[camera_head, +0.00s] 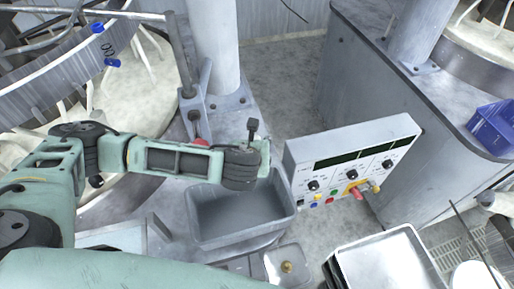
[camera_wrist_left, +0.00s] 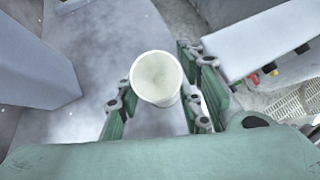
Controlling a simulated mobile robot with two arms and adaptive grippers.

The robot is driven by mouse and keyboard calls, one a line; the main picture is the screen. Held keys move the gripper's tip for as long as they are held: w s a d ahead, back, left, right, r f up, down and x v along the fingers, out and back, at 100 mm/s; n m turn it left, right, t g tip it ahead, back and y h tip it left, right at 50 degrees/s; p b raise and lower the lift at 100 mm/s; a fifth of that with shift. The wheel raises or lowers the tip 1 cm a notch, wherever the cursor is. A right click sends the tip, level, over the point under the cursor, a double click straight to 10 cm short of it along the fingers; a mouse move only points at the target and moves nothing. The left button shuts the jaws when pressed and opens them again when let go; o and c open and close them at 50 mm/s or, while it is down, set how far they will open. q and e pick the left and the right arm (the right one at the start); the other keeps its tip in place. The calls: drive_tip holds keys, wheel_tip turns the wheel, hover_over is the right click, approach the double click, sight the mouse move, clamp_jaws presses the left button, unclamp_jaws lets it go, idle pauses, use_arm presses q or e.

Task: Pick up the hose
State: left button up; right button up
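No thing that I can clearly tell as the hose shows in either view. In the left wrist view, a pale round, cup-like or tube-like end (camera_wrist_left: 158,78) stands between the two green fingers of my left gripper (camera_wrist_left: 160,100). The fingers are spread apart on either side of it. I cannot tell whether they touch it. In the head view, my left arm reaches in from the left, and its gripper end (camera_head: 259,150) is above the far edge of a grey sink-like basin (camera_head: 192,214). The wrist largely hides the fingers there. My right gripper is not clearly visible.
A control box (camera_head: 350,150) with knobs and coloured plugs stands right of the basin. A grey tray (camera_head: 385,262) is in front of it. A column (camera_head: 215,60) rises behind the arm. A blue bin (camera_head: 493,128) sits on the right-hand machine.

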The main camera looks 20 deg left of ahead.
use_arm(q)
clamp_jaws()
idle(0.3)
